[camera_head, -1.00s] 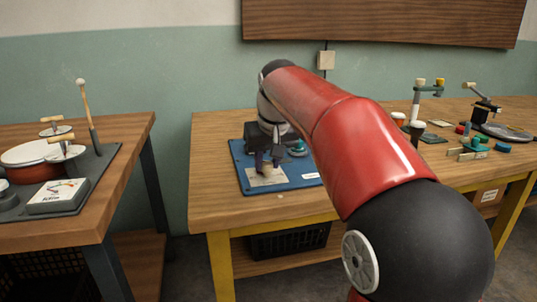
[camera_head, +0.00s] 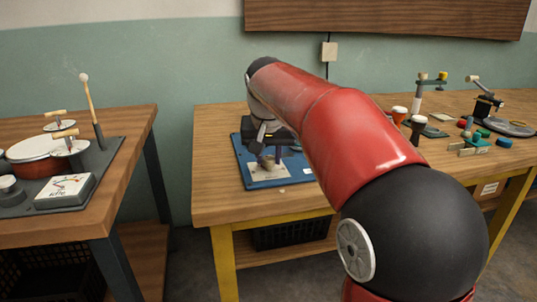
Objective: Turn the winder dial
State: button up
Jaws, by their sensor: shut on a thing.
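My gripper (camera_head: 267,158) is low over the blue board (camera_head: 257,182) near the left end of the long wooden bench. It is shut on a small pale knob-like part just above the white label (camera_head: 268,174); I take this part to be the winder dial. The fingers and wrist hide most of it, so its angle and markings cannot be read. My red arm comes in from the lower right and covers the board's right side.
A side table on the left holds a round drum (camera_head: 33,147), a mallet-like stick (camera_head: 92,108) and a gauge box (camera_head: 66,190). Cups, a post stand (camera_head: 418,110) and several small coloured parts stand on the bench's right.

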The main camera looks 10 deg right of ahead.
jog(key=o, duration=1)
jog(key=shift+c, duration=0.2)
jog(key=shift+r, duration=0.1)
jog(key=v, duration=0.7)
jog(key=shift+s+r+p, duration=0.2)
jog(key=shift+r+p, duration=0.05)
jog(key=shift+p, duration=0.2)
